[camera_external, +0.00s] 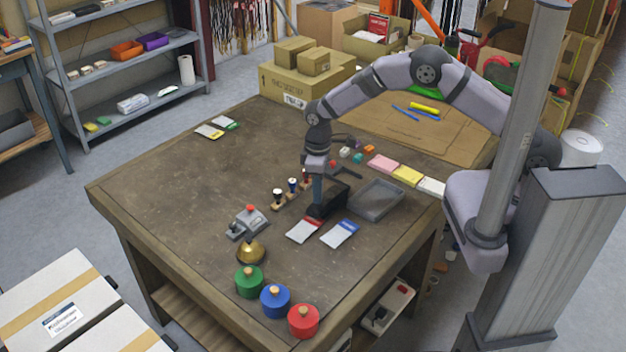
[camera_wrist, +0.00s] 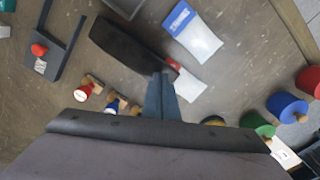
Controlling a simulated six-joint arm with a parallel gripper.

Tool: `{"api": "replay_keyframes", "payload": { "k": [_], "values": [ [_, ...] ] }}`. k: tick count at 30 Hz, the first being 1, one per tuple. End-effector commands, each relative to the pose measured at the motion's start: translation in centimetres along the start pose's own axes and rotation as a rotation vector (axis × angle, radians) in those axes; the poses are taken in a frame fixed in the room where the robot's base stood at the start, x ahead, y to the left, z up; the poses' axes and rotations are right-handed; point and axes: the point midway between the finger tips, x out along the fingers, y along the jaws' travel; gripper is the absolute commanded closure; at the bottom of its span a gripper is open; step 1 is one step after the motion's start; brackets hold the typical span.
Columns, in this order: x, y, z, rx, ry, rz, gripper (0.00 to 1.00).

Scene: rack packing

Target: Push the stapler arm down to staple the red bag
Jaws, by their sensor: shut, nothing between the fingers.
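The black stapler (camera_external: 333,196) stands on the table, and it also shows in the wrist view (camera_wrist: 128,44). The red bag (camera_external: 303,231) is a white packet with a red top edge, lying flat by the stapler's near end. In the wrist view the red edge of the bag (camera_wrist: 190,86) is at the stapler's end, partly hidden by my fingers. My gripper (camera_external: 317,198) points down, shut and empty. In the wrist view its fingertips (camera_wrist: 160,76) overlap the stapler's end; I cannot tell whether they touch it.
A blue-topped bag (camera_external: 340,234) lies right of the red one. A grey tray (camera_external: 378,201) is behind it. Stamps (camera_external: 292,188), a grey device with a red knob (camera_external: 248,222), a brass bell (camera_external: 250,252) and coloured pots (camera_external: 275,301) stand nearby. The table's left side is mostly clear.

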Motion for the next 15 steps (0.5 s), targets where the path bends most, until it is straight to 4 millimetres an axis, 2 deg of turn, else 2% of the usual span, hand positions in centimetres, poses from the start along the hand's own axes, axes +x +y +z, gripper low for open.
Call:
{"api": "replay_keyframes", "payload": {
  "k": [15],
  "values": [
    [0.76, 0.00, 0.00, 0.000, 0.000, 0.000, 1.00]
  ]
}}
